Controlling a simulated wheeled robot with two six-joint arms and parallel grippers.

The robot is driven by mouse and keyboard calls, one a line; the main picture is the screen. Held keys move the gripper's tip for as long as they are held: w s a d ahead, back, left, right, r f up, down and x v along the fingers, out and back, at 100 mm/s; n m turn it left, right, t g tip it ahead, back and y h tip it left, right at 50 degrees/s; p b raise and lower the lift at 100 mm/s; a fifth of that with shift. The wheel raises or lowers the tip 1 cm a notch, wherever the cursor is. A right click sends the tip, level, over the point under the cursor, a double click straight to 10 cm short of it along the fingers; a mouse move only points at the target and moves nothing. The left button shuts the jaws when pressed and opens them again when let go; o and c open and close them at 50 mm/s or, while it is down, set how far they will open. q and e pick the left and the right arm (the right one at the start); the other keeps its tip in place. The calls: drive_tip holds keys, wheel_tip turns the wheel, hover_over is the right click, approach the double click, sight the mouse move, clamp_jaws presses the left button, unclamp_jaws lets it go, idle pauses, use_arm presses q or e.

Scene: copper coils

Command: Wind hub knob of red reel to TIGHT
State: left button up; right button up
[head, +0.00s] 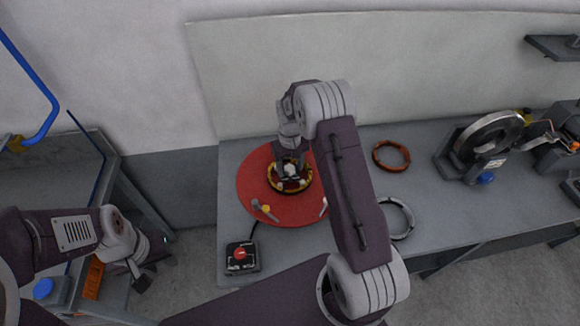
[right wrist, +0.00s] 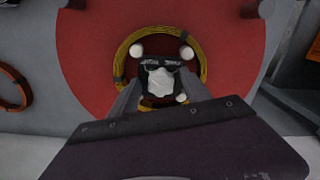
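The red reel (head: 258,213) is a broad red disc flat on the grey bench, and its red face (right wrist: 90,50) fills much of the right wrist view. A ring of yellow winding with white pegs surrounds its centre. The hub knob (right wrist: 161,82), dark with a pale worn top, stands in the middle. My right gripper (head: 290,165) reaches down over the hub. Its fingers (right wrist: 161,90) lie against both sides of the knob with no clear gap. Any mark for TIGHT is too small to read. My left gripper (head: 140,282) hangs at the lower left, away from the reel; its fingers are unclear.
A control box with a red knob (head: 241,256) sits at the bench's front left corner. A copper ring (head: 391,156) and a grey ring (head: 399,219) lie right of the reel. A machine with a large metal ring (head: 490,138) stands farther right. A handled tool (head: 265,209) lies on the disc.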

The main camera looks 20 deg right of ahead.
sight(290, 169)
drive_tip(key=shift+w+r, duration=0.1)
drive_tip(key=shift+r, duration=0.05)
wheel_tip(290, 169, up, 9)
drive_tip(key=shift+f+b, duration=0.1)
drive_tip(key=shift+b, duration=0.75)
drive_tip(key=s+a+r+b, duration=0.1)
drive_tip(key=s+a+r, duration=0.35)
drive_tip(key=s, duration=0.35)
drive_tip(key=s+a+f+t, duration=0.1)
drive_tip(key=s+f, duration=0.6)
drive_tip(key=s, duration=0.5)
drive_tip(key=shift+s+a+f, duration=0.2)
drive_tip(key=shift+s+f, duration=0.1)
drive_tip(key=shift+s, duration=0.05)
